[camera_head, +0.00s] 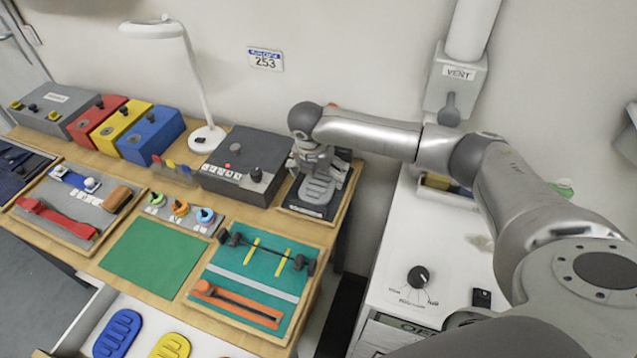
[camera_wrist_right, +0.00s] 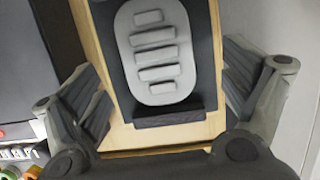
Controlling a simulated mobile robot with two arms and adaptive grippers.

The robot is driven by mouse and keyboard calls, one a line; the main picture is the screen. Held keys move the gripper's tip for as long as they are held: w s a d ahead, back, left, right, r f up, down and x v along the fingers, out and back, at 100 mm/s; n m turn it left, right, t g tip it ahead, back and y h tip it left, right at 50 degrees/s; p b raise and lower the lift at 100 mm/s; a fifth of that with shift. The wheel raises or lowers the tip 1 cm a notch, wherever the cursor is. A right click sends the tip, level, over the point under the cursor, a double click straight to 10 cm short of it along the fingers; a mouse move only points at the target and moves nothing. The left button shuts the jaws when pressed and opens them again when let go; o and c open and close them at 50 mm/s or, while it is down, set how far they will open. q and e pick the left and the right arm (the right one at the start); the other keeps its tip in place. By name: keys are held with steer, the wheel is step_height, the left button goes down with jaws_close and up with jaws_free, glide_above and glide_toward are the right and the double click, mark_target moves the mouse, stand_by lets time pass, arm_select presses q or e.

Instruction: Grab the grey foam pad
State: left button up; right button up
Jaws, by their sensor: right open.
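The grey foam pad (camera_head: 316,190) is a rounded oval with raised ribs. It lies on a dark tray with a wooden border (camera_head: 343,202) at the right end of the table. In the right wrist view the pad (camera_wrist_right: 156,90) shows between the fingers, with a dark block at its near end. My right gripper (camera_head: 322,176) is over the pad, and in the wrist view its fingers (camera_wrist_right: 165,95) stand wide apart on either side, apart from the pad and holding nothing. My left gripper is not in view.
A dark control box (camera_head: 245,160) stands just left of the pad's tray. A teal mat (camera_head: 240,262) with tools lies in front. A blue pad (camera_head: 117,333) and a yellow pad (camera_head: 171,346) lie in an open drawer. A white cabinet (camera_head: 400,235) stands to the right.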

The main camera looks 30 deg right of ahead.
mark_target(319, 182)
steer(key=x, duration=0.2)
steer(key=p+x, duration=0.1)
steer(key=x, duration=0.1)
steer(key=shift+w+a, duration=0.1)
steer(key=shift+a, duration=0.15)
steer(key=shift+d+f, duration=0.1)
steer(key=shift+f, duration=0.25)
steer(key=shift+w+f, duration=0.1)
steer(key=shift+c, duration=1.2)
steer(key=c, duration=0.8)
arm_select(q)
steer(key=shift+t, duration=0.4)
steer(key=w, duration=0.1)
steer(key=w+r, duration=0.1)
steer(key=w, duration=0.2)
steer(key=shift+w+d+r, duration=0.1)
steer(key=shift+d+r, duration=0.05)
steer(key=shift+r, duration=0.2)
arm_select(e)
steer(key=shift+c, duration=0.2)
